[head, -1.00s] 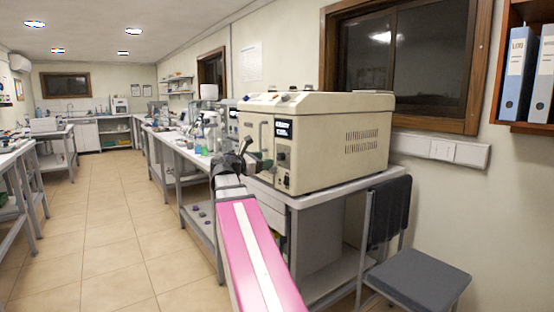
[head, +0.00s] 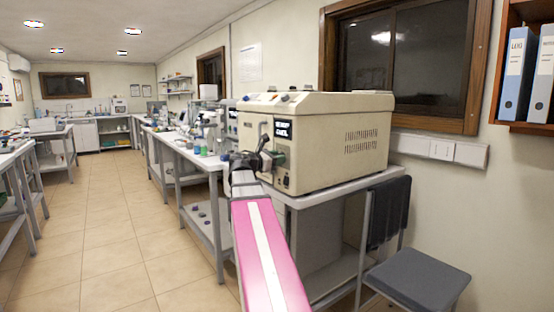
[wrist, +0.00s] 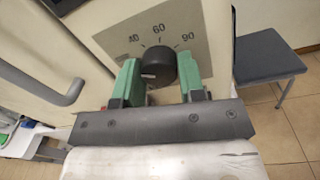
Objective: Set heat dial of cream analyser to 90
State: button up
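The cream analyser (head: 338,140) is a large beige box on the near end of the bench. Its black heat dial (wrist: 158,67) shows in the wrist view on a grey panel, below a scale on which 60 and 90 can be read. My gripper (wrist: 159,75) has its two green fingers on either side of the dial, apart from each other. No clear gap shows between fingers and dial, and whether they press on it cannot be told. The dial's pointer is not clear. In the head view my gripper (head: 274,158) is at the analyser's front, hiding the dial.
A grey handle (wrist: 40,88) sticks out left of the dial panel. The analyser has a small lit display (head: 283,128). A dark chair (head: 420,284) stands right of the bench (head: 330,187). The tiled floor (head: 110,240) at left is clear.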

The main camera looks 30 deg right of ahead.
jog(key=shift+m, duration=0.3)
jog(key=shift+c, duration=0.4)
jog(key=m, duration=1.3)
jog(key=m+g, duration=0.1)
jog(key=m, duration=1.2)
jog(key=shift+f+m+h, duration=0.1)
jog(key=shift+m+h, duration=0.2)
jog(key=shift+m, duration=0.1)
jog(key=shift+g, duration=0.3)
jog(key=o, duration=0.9)
jog(key=shift+a, duration=0.1)
jog(key=a, duration=1)
jog(key=shift+s+a+f, duration=0.2)
jog(key=shift+a, duration=0.15)
